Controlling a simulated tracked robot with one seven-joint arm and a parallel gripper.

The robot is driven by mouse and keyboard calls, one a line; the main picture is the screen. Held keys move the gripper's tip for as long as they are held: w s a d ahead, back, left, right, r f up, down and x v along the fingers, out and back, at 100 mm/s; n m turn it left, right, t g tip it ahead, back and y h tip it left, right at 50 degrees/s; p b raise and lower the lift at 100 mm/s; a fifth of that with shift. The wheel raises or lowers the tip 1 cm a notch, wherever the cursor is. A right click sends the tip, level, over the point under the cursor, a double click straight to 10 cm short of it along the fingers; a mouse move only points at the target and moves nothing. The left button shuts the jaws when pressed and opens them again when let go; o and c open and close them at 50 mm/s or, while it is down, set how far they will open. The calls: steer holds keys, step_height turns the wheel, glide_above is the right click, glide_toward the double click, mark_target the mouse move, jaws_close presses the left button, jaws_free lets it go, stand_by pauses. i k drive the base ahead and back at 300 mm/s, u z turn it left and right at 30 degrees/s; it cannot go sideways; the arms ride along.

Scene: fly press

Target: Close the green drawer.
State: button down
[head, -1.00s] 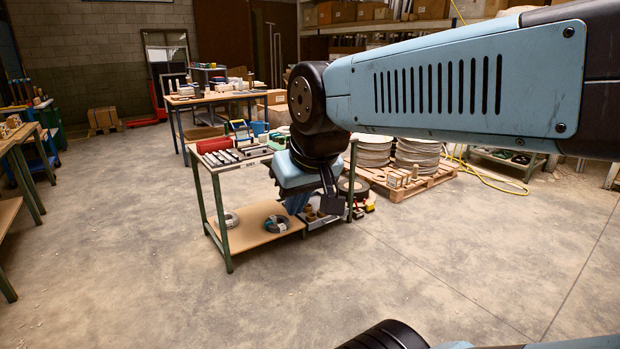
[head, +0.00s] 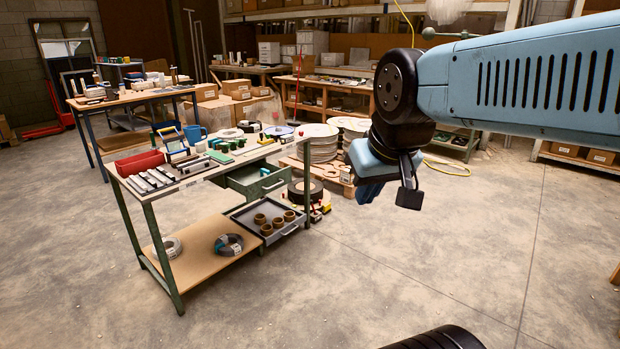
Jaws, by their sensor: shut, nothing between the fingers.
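The green drawer (head: 258,180) hangs under the right end of the workbench top and is pulled out, with a pale handle on its front. Below it a grey drawer (head: 270,219) is also pulled out and holds several brown rings. My gripper (head: 409,194) hangs in the air to the right of the bench, apart from both drawers, pointing down. It is shut and holds nothing; its fingertips are small and dark in this view.
The workbench (head: 165,208) carries a red roll (head: 140,163), a blue mug (head: 195,134) and several bars. Black discs (head: 305,191) and a pallet with stacked round sheets (head: 318,144) stand behind the drawers. The floor in front and to the right is clear.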

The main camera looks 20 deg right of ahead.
mark_target(246, 180)
steer(key=z, duration=0.15)
steer(key=i, duration=1)
steer(key=u, duration=0.5)
steer(key=i, duration=0.6)
steer(key=u, duration=0.5)
steer(key=k, duration=0.8)
steer(key=u, duration=0.2)
steer(key=i, duration=0.8)
steer(key=z, duration=0.1)
